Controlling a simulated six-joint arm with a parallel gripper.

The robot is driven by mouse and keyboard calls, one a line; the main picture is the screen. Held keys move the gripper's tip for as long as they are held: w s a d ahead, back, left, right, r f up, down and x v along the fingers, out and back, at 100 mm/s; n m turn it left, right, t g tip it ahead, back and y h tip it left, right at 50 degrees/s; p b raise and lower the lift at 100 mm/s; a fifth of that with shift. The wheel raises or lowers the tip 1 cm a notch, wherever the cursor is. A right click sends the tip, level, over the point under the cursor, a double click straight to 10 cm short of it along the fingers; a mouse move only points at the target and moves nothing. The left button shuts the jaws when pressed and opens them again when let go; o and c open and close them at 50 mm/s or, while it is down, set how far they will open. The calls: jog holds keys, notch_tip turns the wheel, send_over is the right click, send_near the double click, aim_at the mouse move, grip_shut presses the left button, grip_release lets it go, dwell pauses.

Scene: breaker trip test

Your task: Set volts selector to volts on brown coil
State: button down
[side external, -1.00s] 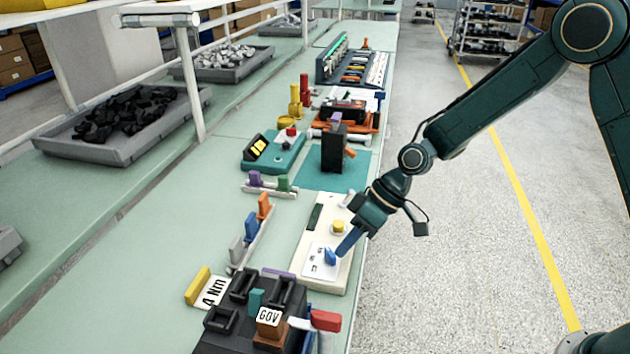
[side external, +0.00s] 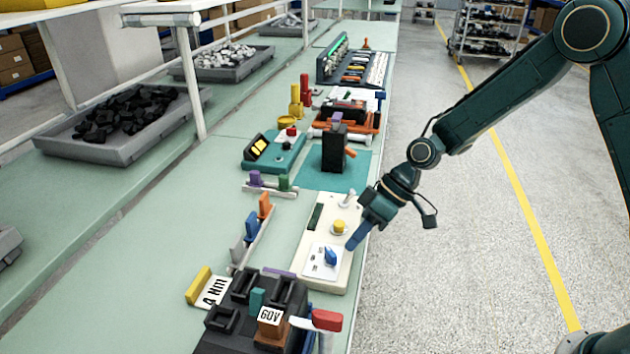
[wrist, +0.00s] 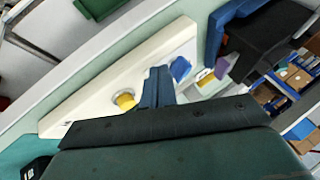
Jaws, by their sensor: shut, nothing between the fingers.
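The volts selector is a blue knob (side external: 330,256) on a white marked plate of the cream panel (side external: 310,240); its markings are too small to read. The knob also shows in the wrist view (wrist: 180,68). The brown coil (side external: 270,333) stands at the front of the bench with a white tag (side external: 270,316) that appears to read 60V. My gripper (side external: 351,244) has its blue fingers shut and empty, just right of and above the knob, apart from it. In the wrist view the shut fingers (wrist: 158,78) are beside the knob.
A yellow button (side external: 339,226) and a small lever (side external: 348,197) stand on the same panel, close to my gripper. A dark block (side external: 250,290) with slots and a red-handled part (side external: 326,320) are in front.

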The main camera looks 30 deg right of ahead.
jog(key=shift+s+d, duration=0.1)
jog(key=shift+d, duration=0.8)
jog(key=s+d+r, duration=0.4)
jog(key=r, duration=0.4)
jog(key=shift+d, duration=0.25)
jog(key=s+d+r+m+t+h, duration=0.2)
jog(key=s+r, duration=0.4)
jog(key=s, duration=0.4)
jog(key=s+d+r+m+t+h, duration=0.2)
jog(key=s+d+r+m+h, duration=0.2)
jog(key=s+d+r, duration=0.3)
jog(key=s+h, duration=0.1)
jog(key=s, duration=0.3)
jog(key=shift+s+d+m, duration=0.15)
jog(key=shift+s+m, duration=0.05)
jog(key=shift+m, duration=0.2)
